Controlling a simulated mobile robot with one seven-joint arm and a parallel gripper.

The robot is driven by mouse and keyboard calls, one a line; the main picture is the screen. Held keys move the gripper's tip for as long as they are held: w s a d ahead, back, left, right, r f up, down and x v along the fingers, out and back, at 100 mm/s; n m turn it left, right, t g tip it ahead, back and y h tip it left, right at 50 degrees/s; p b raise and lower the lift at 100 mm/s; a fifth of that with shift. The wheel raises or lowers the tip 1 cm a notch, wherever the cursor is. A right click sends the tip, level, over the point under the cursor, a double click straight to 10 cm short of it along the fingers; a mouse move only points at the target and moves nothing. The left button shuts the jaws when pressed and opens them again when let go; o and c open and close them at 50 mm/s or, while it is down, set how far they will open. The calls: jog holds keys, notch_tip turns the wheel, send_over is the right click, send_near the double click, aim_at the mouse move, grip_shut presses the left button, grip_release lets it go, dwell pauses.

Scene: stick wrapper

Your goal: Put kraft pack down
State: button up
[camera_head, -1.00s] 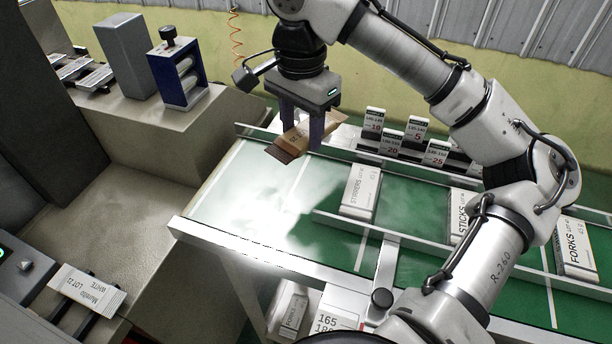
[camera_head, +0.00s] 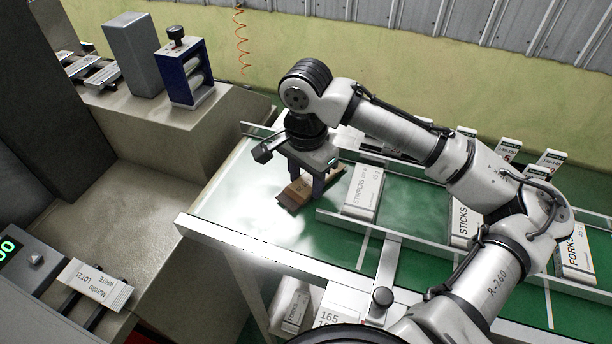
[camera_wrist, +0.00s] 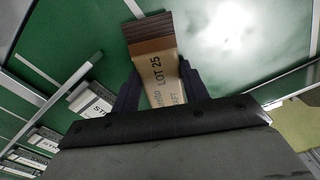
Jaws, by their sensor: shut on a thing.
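The kraft pack (camera_head: 292,193) is a brown bundle with dark ends, low over the left part of the green conveyor table (camera_head: 240,185). My gripper (camera_head: 304,186) points down and is shut on it. In the wrist view the pack (camera_wrist: 160,75) sits between the two dark fingers (camera_wrist: 158,85), with "LOT 25" printed on its side. The pack looks slightly tilted in the head view. I cannot tell whether its underside touches the green surface.
A white stirrers pack (camera_head: 362,192) stands just right of my gripper. A sticks pack (camera_head: 462,222) and a forks pack (camera_head: 574,250) are farther right. A metal rail (camera_head: 345,222) runs in front of them. The green surface to the left is clear.

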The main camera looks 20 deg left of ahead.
jog(key=shift+f, duration=0.15)
jog(key=o, duration=1)
jog(key=shift+c, duration=0.2)
jog(key=shift+o, duration=0.3)
